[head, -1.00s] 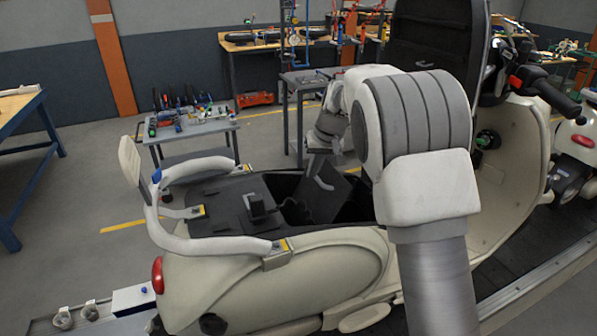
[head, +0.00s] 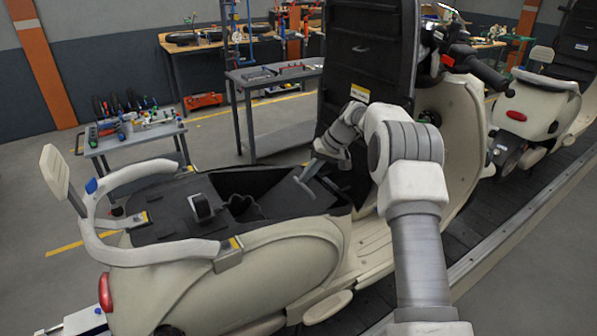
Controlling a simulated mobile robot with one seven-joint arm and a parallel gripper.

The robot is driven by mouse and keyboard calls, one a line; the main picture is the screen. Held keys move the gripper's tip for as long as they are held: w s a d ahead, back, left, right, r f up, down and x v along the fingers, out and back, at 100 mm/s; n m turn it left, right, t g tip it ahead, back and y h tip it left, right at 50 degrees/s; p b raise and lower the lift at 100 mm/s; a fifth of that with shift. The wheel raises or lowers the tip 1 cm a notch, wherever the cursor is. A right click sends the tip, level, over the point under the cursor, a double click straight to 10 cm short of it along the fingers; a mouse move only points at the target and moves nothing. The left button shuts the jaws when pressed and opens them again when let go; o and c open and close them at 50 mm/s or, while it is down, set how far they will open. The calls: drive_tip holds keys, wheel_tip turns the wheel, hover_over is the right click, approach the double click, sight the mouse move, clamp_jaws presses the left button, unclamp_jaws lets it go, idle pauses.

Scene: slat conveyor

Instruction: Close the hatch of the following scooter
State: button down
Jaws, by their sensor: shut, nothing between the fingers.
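A cream scooter (head: 290,262) fills the lower middle of the head view, its rear to the left. Its black hatch (head: 368,70) stands raised upright at the front end of the open seat compartment (head: 245,188). My gripper (head: 305,180) is shut and empty, pointing down-left over the front part of the compartment, beside the lower part of the hatch. I cannot tell whether it touches anything. My forearm hides the hatch's lower right part. A second cream scooter (head: 538,112) stands farther off at the right, with a black raised panel (head: 580,38) near it, cut by the picture edge.
The slat conveyor (head: 470,218) runs along the right under the scooters, edged by a metal rail (head: 520,225). A parts cart (head: 130,135) and a grey table (head: 262,78) stand behind the near scooter. The floor between them is clear.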

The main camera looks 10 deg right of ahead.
drive_tip(key=shift+w+d+f+b, duration=0.2)
drive_tip(key=shift+d+f, duration=0.2)
drive_tip(key=shift+f, duration=0.2)
drive_tip(key=shift+w+d+f+b, duration=0.15)
drive_tip(key=shift+d+f, duration=0.2)
drive_tip(key=shift+f, duration=0.2)
drive_tip(key=shift+s+a+r+p, duration=0.1)
drive_tip(key=shift+a+r+p, duration=0.15)
drive_tip(key=shift+r, duration=0.25)
drive_tip(key=shift+s+a+r+n+t+h+p, duration=0.5)
drive_tip(key=shift+s+a+r+h, duration=1.15)
drive_tip(key=shift+a, duration=2.6)
drive_tip(key=shift+s+a+r+n+t+h+p, duration=0.1)
drive_tip(key=shift+s+a+r+t+h+p, duration=0.8)
drive_tip(key=shift+s+a+r, duration=2.3)
drive_tip(key=shift+s+a+r+n+t+h+p, duration=0.4)
drive_tip(key=shift+s+a+h, duration=1)
drive_tip(key=shift+a, duration=3.9)
drive_tip(key=shift+f, duration=0.1)
